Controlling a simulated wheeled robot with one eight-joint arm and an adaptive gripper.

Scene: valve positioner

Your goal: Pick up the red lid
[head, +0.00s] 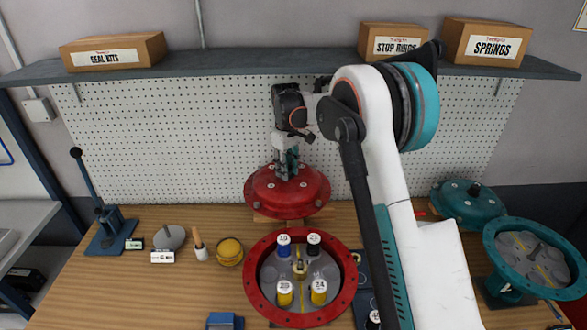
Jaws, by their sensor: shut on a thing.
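The red lid (262,195) is a round domed cover with a flanged rim, at the centre of the head view. My gripper (287,170) comes down on its top from above and is shut on it, at the middle of the dome. The fingertips partly hide the part they grasp. A light wooden block (262,218) shows just below the lid's rim; I cannot tell whether the lid touches it. In front stands an open red round housing (252,293) with several numbered blue, black and yellow pieces inside.
A teal lid (462,203) and an open teal housing (500,232) stand at the right. A blue lever press (112,232), a grey disc and a yellow round tin (229,252) are at the left. A shelf (250,63) with boxes spans the pegboard above.

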